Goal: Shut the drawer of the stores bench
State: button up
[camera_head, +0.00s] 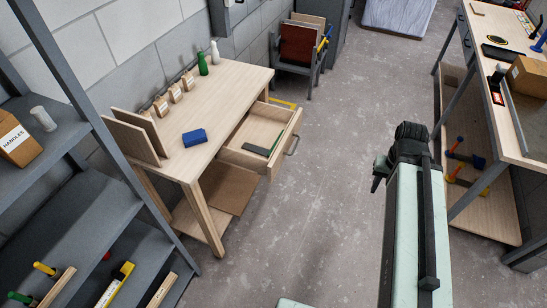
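A light wooden bench (217,96) stands against the grey block wall at the left. Its drawer (245,158) is pulled out toward the right, with a metal handle (292,145) on its front. A dark green flat item (257,150) and another thin green item lie inside the drawer. My gripper (378,178) is at the end of my pale arm, to the right of the drawer and apart from it. It is small and dark here, and I cannot tell whether its fingers are open or shut.
A blue cloth (194,138), bottles and small boxes are on the bench top. Grey shelving (100,215) stands at the near left. A second workbench (530,130) with tools stands at the right. The concrete floor (325,150) between the benches is clear. A chair (300,48) stands beyond the bench.

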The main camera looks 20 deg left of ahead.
aim_at(262, 124)
jog(key=u, duration=0.8)
jog(key=i, duration=1)
jog(key=u, duration=1.85)
jog(key=k, duration=1.3)
jog(key=z, duration=0.4)
jog(key=i, duration=0.55)
jog(key=u, duration=0.05)
